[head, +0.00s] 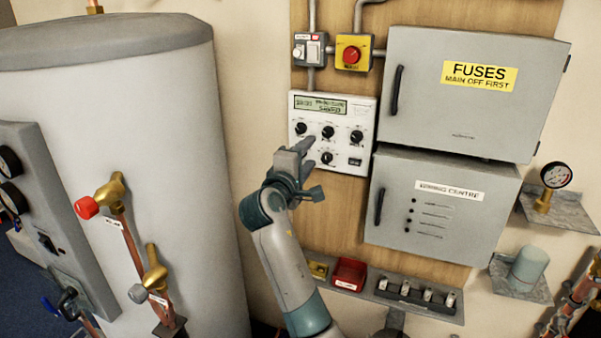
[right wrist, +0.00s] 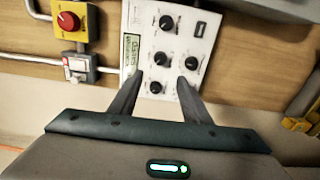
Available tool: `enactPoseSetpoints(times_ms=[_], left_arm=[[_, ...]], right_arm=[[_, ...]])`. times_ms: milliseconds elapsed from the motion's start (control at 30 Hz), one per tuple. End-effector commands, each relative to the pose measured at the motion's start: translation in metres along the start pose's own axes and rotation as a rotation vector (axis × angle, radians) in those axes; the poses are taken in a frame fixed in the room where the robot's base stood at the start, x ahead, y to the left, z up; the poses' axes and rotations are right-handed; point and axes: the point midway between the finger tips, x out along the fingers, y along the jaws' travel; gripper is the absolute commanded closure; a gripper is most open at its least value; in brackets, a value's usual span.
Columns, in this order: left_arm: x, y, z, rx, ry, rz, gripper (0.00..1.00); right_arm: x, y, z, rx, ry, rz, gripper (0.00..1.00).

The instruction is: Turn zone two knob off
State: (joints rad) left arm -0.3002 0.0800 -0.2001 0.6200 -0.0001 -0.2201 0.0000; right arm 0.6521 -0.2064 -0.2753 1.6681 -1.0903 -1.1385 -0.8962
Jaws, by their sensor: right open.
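A white control panel (head: 341,112) on the wooden board has a green display at its top. Its upper row has a left knob (head: 301,128), a middle knob (head: 328,132) and a right knob (head: 357,137). A lower knob (head: 326,157) sits below. The knob labels are too small to read, so I cannot tell which is zone two. My right gripper (head: 312,167) is open and empty in front of the panel's lower left. In the right wrist view its fingers (right wrist: 158,79) frame the left knob (right wrist: 155,87), apparently apart from it. My left gripper is out of view.
A grey fuse box (head: 430,110) and a wiring centre box (head: 450,222) stand out right of the panel. A red stop button (head: 351,54) is above. A large grey cylinder (head: 150,200) stands left.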

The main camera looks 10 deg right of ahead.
Motion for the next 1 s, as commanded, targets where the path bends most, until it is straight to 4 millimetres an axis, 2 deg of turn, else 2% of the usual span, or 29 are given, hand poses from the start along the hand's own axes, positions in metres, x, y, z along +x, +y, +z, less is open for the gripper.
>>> enactPoseSetpoints(times_ms=[33, 200, 367, 833, 933, 1000], left_arm=[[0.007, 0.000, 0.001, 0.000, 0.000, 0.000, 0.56], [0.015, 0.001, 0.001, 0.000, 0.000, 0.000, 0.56], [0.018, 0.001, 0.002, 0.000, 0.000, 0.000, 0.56], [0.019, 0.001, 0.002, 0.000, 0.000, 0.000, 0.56], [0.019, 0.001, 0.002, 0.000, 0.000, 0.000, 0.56], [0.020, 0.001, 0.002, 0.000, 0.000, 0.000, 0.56]], right_arm=[[-0.011, -0.004, -0.001, 0.004, 0.002, 0.000, 0.56], [-0.035, -0.002, -0.001, 0.002, 0.002, 0.001, 0.56], [-0.047, -0.001, 0.000, 0.001, 0.000, 0.000, 0.56], [-0.049, -0.003, -0.001, -0.002, 0.002, -0.002, 0.56], [-0.046, -0.014, -0.004, -0.005, 0.013, -0.014, 0.56], [-0.044, -0.031, -0.009, -0.012, 0.029, -0.030, 0.56]])
